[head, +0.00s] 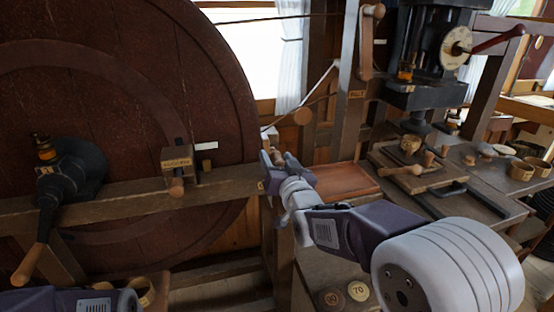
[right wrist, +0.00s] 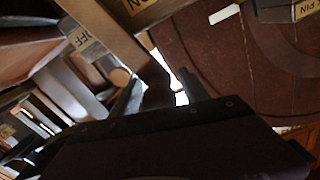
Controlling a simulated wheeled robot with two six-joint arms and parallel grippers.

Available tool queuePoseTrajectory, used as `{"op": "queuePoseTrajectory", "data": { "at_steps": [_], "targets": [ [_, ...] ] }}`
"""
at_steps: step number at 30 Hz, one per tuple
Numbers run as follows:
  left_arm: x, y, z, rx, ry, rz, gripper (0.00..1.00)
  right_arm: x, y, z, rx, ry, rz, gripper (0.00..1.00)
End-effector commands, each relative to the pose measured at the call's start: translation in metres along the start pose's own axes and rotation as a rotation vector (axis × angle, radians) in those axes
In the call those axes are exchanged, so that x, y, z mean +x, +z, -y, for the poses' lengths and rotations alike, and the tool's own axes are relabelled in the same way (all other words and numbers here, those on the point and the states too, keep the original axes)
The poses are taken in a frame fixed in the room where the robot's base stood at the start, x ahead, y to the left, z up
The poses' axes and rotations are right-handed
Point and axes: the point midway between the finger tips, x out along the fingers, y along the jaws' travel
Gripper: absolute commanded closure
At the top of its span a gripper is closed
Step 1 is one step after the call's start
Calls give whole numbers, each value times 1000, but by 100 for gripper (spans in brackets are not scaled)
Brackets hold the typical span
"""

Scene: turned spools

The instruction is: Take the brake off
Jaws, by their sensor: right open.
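A wooden knob (head: 277,155) shows at the tips of my right gripper (head: 280,165), at the end of the beam beside the big wheel (head: 120,70). It may belong to the brake; no brake label is readable. In the right wrist view, a plate marked OFF (right wrist: 84,38) sits near a pale round wooden end (right wrist: 120,77). My right gripper (right wrist: 158,92) is open there, its fingers apart, the left one close to the round end. I cannot tell if they touch. Of my left arm only a part shows at the bottom left; its fingers are out of view.
A labelled pin block (head: 178,160) sits on the beam left of my right gripper. A post with a labelled lever (head: 367,45) stands behind it. A bench (head: 480,205) with a board, wooden pieces and a black press (head: 425,95) is at the right. Round number discs lie below.

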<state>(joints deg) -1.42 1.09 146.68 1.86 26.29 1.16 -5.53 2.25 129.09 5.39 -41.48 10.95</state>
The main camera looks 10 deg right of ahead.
Motion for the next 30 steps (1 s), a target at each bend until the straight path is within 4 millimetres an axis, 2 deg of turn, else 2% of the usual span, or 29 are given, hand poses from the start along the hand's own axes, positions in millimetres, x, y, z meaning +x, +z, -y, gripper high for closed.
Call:
{"op": "queuePoseTrajectory", "data": {
  "at_steps": [2, 8, 30],
  "targets": [
    [0, 0, 0, 0, 0, 0, 100, 0, 0, 0, 0, 0, 0, 47],
    [0, 0, 0, 0, 0, 0, 100, 0, 0, 0, 0, 0, 0, 99],
    [0, 0, 0, 0, 0, 0, 100, -1, 0, 1, -1, -2, 1, 100]
  ]
}}
